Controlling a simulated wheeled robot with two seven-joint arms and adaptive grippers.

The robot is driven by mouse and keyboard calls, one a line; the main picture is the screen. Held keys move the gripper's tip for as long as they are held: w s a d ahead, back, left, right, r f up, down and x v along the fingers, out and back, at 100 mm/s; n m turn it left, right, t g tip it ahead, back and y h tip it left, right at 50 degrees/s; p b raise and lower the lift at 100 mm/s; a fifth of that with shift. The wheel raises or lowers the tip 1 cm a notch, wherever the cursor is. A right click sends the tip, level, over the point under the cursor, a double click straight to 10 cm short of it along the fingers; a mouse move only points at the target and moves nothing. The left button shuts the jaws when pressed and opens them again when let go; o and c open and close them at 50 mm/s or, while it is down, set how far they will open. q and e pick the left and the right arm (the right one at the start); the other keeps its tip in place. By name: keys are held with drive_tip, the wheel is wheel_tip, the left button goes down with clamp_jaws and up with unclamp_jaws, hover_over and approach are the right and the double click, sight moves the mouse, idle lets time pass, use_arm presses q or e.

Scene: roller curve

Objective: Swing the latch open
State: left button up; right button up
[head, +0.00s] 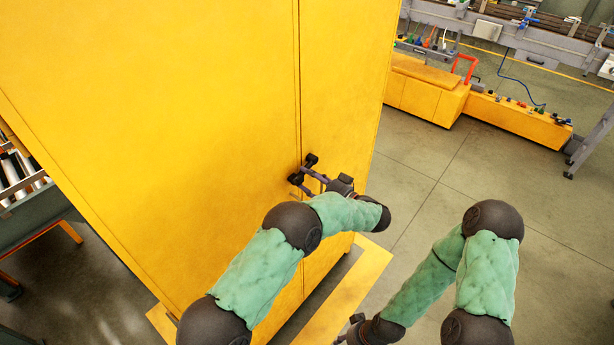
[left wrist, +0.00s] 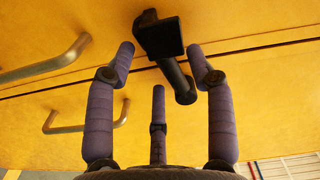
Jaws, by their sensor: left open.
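The latch (left wrist: 163,45) is a black block with a short bar handle on the yellow cabinet (head: 190,90), beside the door seam. In the head view the latch (head: 309,160) is small and dark, just beyond my left gripper (head: 313,182). My left gripper is open. In the left wrist view its purple-grey fingers are spread around the latch's bar, one on each side and a third below. I see a gap between the fingers and the bar; contact cannot be told. My right gripper (head: 349,331) is partly in view at the bottom edge, away from the cabinet.
Two metal pull handles, one upper (left wrist: 50,62) and one lower (left wrist: 80,122), stick out of the cabinet left of the latch in the left wrist view. Open floor (head: 440,190) lies right of the cabinet. A yellow bench (head: 425,90) stands further back.

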use_arm(q)
drive_tip(key=shift+w+a, duration=0.3)
drive_tip(key=shift+a, duration=0.15)
clamp_jaws()
drive_tip(key=shift+f, duration=0.1)
drive_tip(key=shift+w+d+f+n+b, duration=0.25)
drive_tip(key=shift+f+n+b, duration=0.3)
drive_tip(key=shift+n, duration=0.6)
drive_tip(key=shift+w+d+f+n+b, duration=0.2)
drive_tip(key=shift+w+f+n+b, duration=0.15)
drive_tip(key=shift+n+b, duration=0.65)
drive_tip(key=shift+w+d+f+n+b, duration=0.25)
drive_tip(key=shift+f+n+b, duration=0.2)
drive_tip(key=shift+n, duration=0.9)
